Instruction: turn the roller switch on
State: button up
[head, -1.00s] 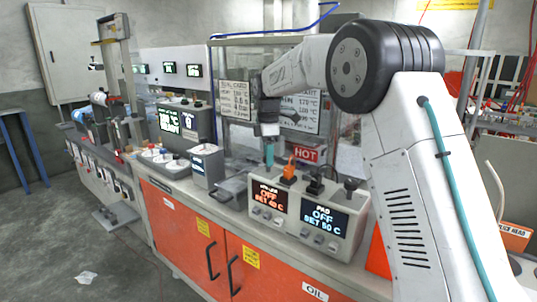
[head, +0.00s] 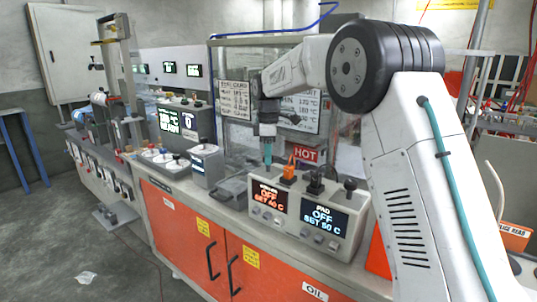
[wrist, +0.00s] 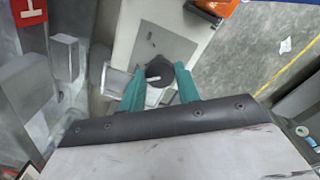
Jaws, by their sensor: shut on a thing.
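The control box (head: 290,232) has two displays. The left display (head: 273,199) is orange, reads OFF with a set temperature, and its heading is too small to read surely. The right display (head: 323,218) reads PAD OFF. My gripper (head: 268,155) points down at the box's left end. In the wrist view its teal fingers (wrist: 160,82) are shut on a dark round knob (wrist: 158,70) with a pale pointer line, which I take to be the roller switch. The fingers sit on both sides of the knob. In the head view the knob is hard to make out.
A red HOT sign (head: 305,156) is behind. A grey unit (head: 207,165) stands to the left.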

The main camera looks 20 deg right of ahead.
jog(key=m, duration=1.2)
jog(key=shift+m, duration=1.8)
jog(key=shift+r+m, duration=0.1)
jog(key=shift+m, duration=0.2)
jog(key=o, duration=1)
notch_tip(320, 180, up, 8)
jog(key=shift+f, duration=0.15)
